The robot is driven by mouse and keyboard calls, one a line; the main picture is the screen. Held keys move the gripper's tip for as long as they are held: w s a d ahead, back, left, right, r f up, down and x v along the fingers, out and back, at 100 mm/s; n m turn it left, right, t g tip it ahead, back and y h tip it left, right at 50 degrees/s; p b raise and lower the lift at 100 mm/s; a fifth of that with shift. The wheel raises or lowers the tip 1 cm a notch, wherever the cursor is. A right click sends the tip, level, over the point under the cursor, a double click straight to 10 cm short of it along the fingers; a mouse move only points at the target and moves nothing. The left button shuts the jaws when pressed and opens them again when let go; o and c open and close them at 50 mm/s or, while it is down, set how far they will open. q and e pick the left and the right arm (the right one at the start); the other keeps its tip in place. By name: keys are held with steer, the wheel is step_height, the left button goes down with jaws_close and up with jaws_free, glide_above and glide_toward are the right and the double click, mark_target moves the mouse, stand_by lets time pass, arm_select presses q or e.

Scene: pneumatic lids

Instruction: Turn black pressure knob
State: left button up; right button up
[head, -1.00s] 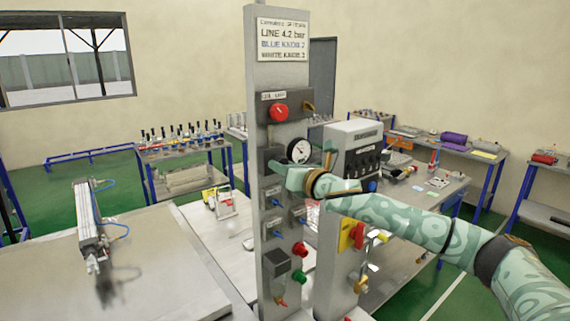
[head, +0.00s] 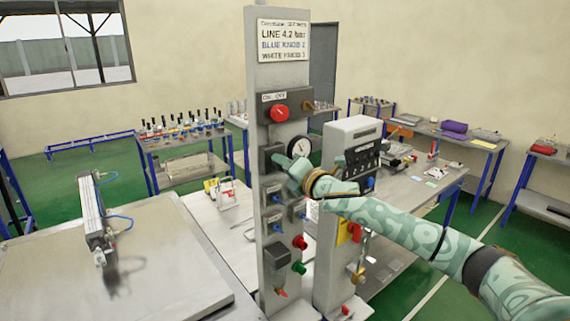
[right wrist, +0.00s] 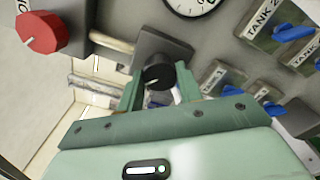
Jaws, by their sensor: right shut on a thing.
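In the head view the knob is hidden by the gripper. The round white pressure gauge (head: 301,147) is just above the gripper; its edge also shows in the right wrist view (right wrist: 190,3). My left gripper is not in view.
A red knob (head: 279,113) is above on the panel (head: 262,85). Blue-handled tank valves (head: 275,197) are below it, with red (head: 300,242) and green (head: 299,268) buttons lower down. A grey control box (head: 352,140) stands close to the right. A cylinder (head: 93,215) lies on the left table.

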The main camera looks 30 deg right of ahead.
stand_by(0.3)
steer(key=o, duration=1)
steer(key=s+b, duration=0.1)
steer(key=s, duration=0.4)
steer(key=s+d+b, duration=0.1)
steer(key=s, duration=0.5)
steer(key=s+b, duration=0.2)
steer(key=s, duration=0.3)
steer(key=shift+s+d, duration=0.15)
steer(key=shift+d, duration=0.05)
steer(key=shift+m, duration=0.3)
